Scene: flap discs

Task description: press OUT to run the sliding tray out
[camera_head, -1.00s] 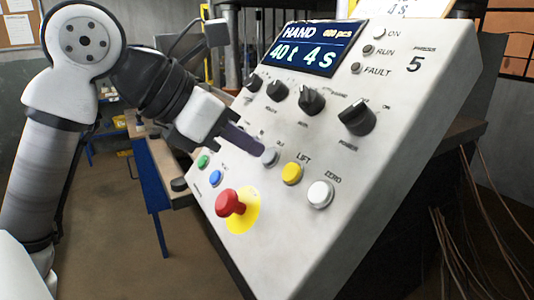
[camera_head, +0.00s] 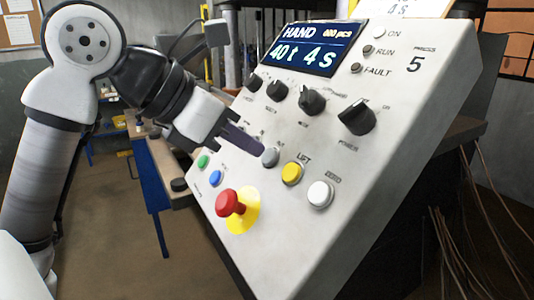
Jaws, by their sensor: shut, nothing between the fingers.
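The press control panel (camera_head: 380,180) is a tilted light-grey box on the right. A grey button (camera_head: 270,157) sits in its lower button row, with a small blurred label beside it that may read OUT. My gripper (camera_head: 261,150) is shut and empty. Its dark fingers reach in from the upper left and their tips are at the grey button's upper-left edge. I cannot tell if they touch it. The fingers hide part of the panel left of that button. The sliding tray is not clearly in view.
A yellow LIFT button (camera_head: 292,173) and a white ZERO button (camera_head: 320,193) lie right of the grey one. Green (camera_head: 203,161) and blue (camera_head: 215,178) buttons lie left. A red mushroom button (camera_head: 230,203) sits below. Black knobs (camera_head: 312,101) and a lit display (camera_head: 311,48) are above.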

